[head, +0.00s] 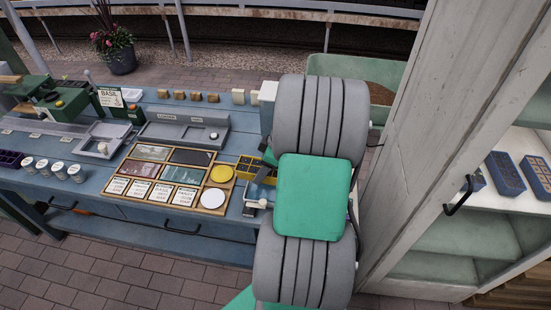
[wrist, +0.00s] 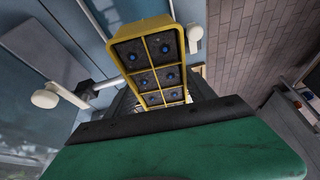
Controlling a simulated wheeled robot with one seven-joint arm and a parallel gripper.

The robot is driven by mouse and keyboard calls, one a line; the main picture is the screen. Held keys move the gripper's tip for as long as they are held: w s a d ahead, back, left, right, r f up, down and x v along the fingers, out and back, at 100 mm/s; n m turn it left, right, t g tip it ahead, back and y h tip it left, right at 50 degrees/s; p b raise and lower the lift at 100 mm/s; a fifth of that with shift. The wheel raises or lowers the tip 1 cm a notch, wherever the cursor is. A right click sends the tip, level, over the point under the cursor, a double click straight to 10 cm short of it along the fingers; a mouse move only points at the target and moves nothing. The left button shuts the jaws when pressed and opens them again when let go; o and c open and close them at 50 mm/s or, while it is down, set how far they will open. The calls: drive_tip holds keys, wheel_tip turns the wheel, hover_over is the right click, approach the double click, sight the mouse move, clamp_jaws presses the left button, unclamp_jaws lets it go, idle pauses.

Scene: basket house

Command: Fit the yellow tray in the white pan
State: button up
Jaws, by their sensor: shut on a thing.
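The yellow tray (wrist: 122,36) has two columns of dark cells with blue dots and fills the middle of the wrist view. It also shows in the head view (head: 249,162), partly covered by my arm, over the right end of the workbench. My gripper (wrist: 150,62) is shut on this tray. Whether the tray touches anything below is hidden. I cannot single out the white pan with certainty.
A wooden rack (head: 168,182) of cards and coloured squares lies left of my gripper. A grey tray (head: 180,135) stands behind it, with wooden blocks (head: 195,97) farther back. White-lidded jars (head: 60,170) stand at left. A tall pale cabinet (head: 410,150) closes off the right.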

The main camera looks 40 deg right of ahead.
drive_tip(key=s+d, duration=0.1)
drive_tip(key=s+d+f, duration=0.1)
drive_tip(key=shift+d+n, duration=0.35)
drive_tip(key=shift+n, duration=0.05)
drive_tip(key=shift+s+d+f, duration=0.1)
drive_tip(key=shift+f, duration=0.15)
wheel_tip(320, 180, down, 7)
drive_tip(key=b, duration=0.3)
drive_tip(key=shift+r+b, duration=0.15)
drive_tip(key=shift+b, duration=0.15)
drive_tip(key=shift+f+b, duration=0.3)
drive_tip(key=shift+b, duration=0.05)
drive_tip(key=shift+s+r, duration=0.1)
drive_tip(key=shift+f+b, duration=0.75)
drive_tip(key=shift+b, duration=0.05)
